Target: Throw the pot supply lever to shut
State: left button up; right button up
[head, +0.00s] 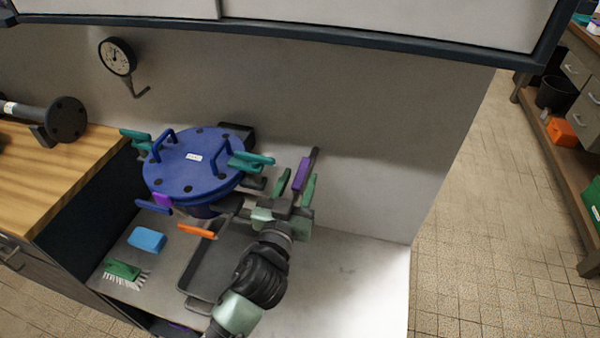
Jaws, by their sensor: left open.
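A blue round pot (195,167) with a bolted lid, two lid handles and a small white label stands in the recess. A purple lever handle (302,174) on a dark bar is at its right. My left gripper (296,184) is open, its two green fingers on either side of this purple handle in the picture; I cannot tell if they touch it. An orange lever (197,230) is at the pot's front. No marking shows which lever is the pot supply one. The wrist hides what is below the purple handle. My right gripper is not in view.
Teal clamps (251,161) stick out from the lid. A gauge (117,57) is on the back wall. A blue sponge (147,240), a green brush (124,270) and a dark tray (208,270) are in front. The white surface (370,275) at right is clear.

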pick_arm(q)
jog(key=shift+w+d, duration=0.15)
jog(key=shift+w, duration=0.55)
grip_shut()
jog(key=shift+r+m+h+p, duration=0.15)
jog(key=shift+m+h+p, duration=0.45)
jog(key=shift+h+p, duration=0.25)
jog(key=shift+g+h, duration=0.3)
jog(key=shift+h, duration=0.05)
